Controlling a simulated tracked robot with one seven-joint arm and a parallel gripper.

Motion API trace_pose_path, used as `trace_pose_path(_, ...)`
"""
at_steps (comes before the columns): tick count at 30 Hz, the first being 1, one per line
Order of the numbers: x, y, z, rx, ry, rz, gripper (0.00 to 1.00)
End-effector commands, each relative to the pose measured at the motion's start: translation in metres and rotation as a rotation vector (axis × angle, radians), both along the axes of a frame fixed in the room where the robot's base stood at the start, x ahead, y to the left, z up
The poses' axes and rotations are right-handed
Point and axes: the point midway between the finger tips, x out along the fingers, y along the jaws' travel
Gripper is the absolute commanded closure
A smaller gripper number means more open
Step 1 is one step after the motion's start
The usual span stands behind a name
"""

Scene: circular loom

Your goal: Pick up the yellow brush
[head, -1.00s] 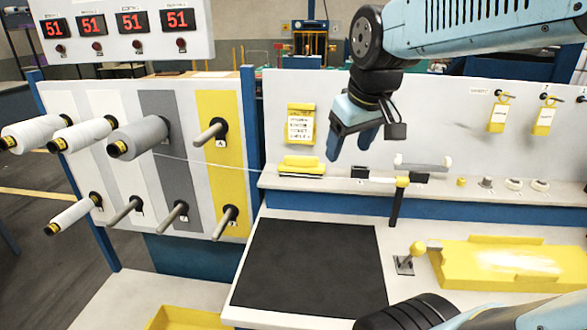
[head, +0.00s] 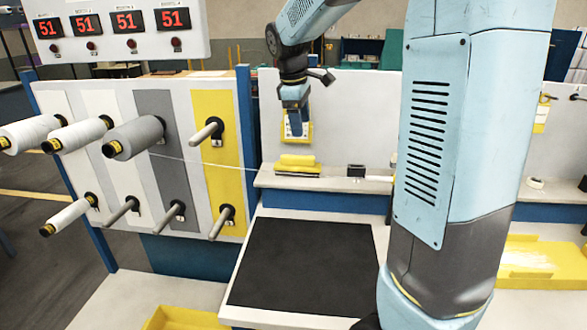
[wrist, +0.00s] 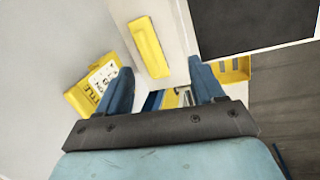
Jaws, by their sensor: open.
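The yellow brush (head: 297,160) lies on the light ledge at the foot of the white back panel, with a dark strip along its underside. It also shows in the wrist view (wrist: 150,47), beyond and between the fingertips. My gripper (head: 296,130) is above the brush, apart from it, with its fingers pointing down in front of a yellow sign. In the wrist view my gripper (wrist: 160,70) has its two blue fingers spread with nothing held between them.
The yellow sign (wrist: 92,84) hangs close by my left finger in the wrist view. A small black block (head: 356,171) sits right of the brush on the ledge. Spool pegs and a yellow-striped panel (head: 222,165) stand left. A black mat (head: 300,265) lies clear below.

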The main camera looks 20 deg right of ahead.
Motion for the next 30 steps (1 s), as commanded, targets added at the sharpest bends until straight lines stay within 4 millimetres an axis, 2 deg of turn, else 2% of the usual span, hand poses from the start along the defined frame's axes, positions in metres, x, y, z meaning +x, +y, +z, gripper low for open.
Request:
trace_pose_path(1, 0.013, 0.004, -0.007, -0.019, 0.022, 0.036, 0.32)
trace_pose_path(6, 0.044, 0.011, -0.024, -0.071, 0.079, 0.14, 0.32)
trace_pose_path(12, 0.064, 0.016, -0.037, -0.106, 0.118, 0.211, 0.32)
trace_pose_path(17, 0.068, 0.016, -0.046, -0.114, 0.128, 0.227, 0.32)
trace_pose_path(30, 0.071, -0.002, -0.111, -0.114, 0.128, 0.228, 0.32)
